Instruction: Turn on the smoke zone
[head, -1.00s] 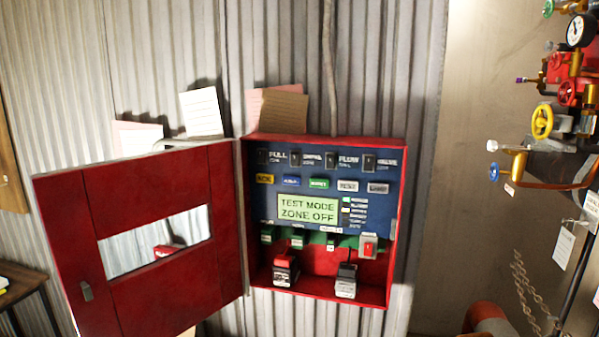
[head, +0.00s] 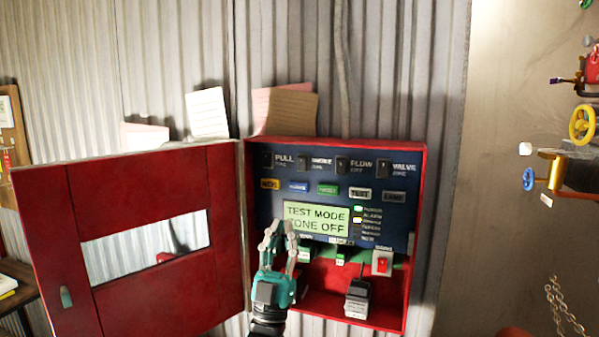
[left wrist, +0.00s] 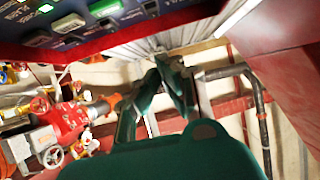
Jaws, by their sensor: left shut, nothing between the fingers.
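A red alarm box (head: 418,230) hangs on the corrugated wall, with a blue panel inside. The smoke zone switch (head: 304,164) is a small dark switch in the top row, second from the left, between the pull and flow switches. Its lever position is too small to tell. The display (head: 317,217) reads TEST MODE ZONE OFF, its left edge partly covered. My left gripper (head: 284,229) is in front of the panel's lower left, below the smoke switch. It is shut and empty, and also shows in the left wrist view (left wrist: 167,68). My right gripper is not in view.
The box's red door (head: 140,290) stands open to the left. Paper notes (head: 207,112) stick up above the box. A battery-like block (head: 357,300) sits in the box's lower part. Pipes with a yellow valve wheel (head: 582,125) are at the right.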

